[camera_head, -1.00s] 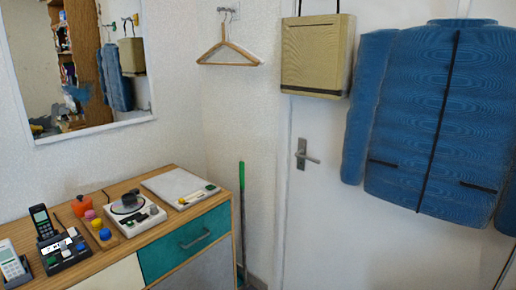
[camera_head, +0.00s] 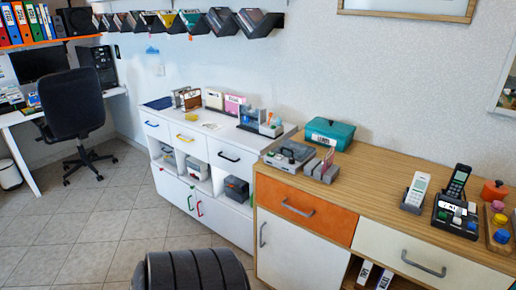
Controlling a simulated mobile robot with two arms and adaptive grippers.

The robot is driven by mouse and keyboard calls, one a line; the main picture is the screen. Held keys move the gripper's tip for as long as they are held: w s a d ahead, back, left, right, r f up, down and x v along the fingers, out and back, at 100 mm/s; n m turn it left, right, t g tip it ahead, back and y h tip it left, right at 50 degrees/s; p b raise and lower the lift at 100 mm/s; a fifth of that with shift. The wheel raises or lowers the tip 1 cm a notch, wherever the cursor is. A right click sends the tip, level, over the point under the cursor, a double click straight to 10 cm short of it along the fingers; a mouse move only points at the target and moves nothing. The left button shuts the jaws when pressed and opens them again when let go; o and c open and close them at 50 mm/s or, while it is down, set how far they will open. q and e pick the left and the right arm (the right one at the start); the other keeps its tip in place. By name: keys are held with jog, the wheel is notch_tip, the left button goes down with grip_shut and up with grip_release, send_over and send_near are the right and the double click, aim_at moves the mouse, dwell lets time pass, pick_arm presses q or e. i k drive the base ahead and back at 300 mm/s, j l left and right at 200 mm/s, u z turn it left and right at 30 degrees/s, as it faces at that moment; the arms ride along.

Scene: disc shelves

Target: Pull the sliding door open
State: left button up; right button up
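A white door panel (camera_head: 297,250) with an upright grey handle (camera_head: 262,235) fills the lower left front of the wooden sideboard (camera_head: 375,170). An open compartment (camera_head: 385,279) with files in it shows to its right. I cannot tell from this view whether the panel slides. The white cabinet (camera_head: 226,211) to the left has two lower doors with a red and a green upright handle. Neither of my grippers is in view.
A dark ribbed rounded object (camera_head: 195,270) stands at the bottom edge, near the sideboard's left end. An office chair (camera_head: 74,120) is at the desk on the left. Tiled floor (camera_head: 110,215) is clear between them. Phones and boxes stand on the sideboard top.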

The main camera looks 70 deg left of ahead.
aim_at(289, 257)
jog(key=u, duration=1.75)
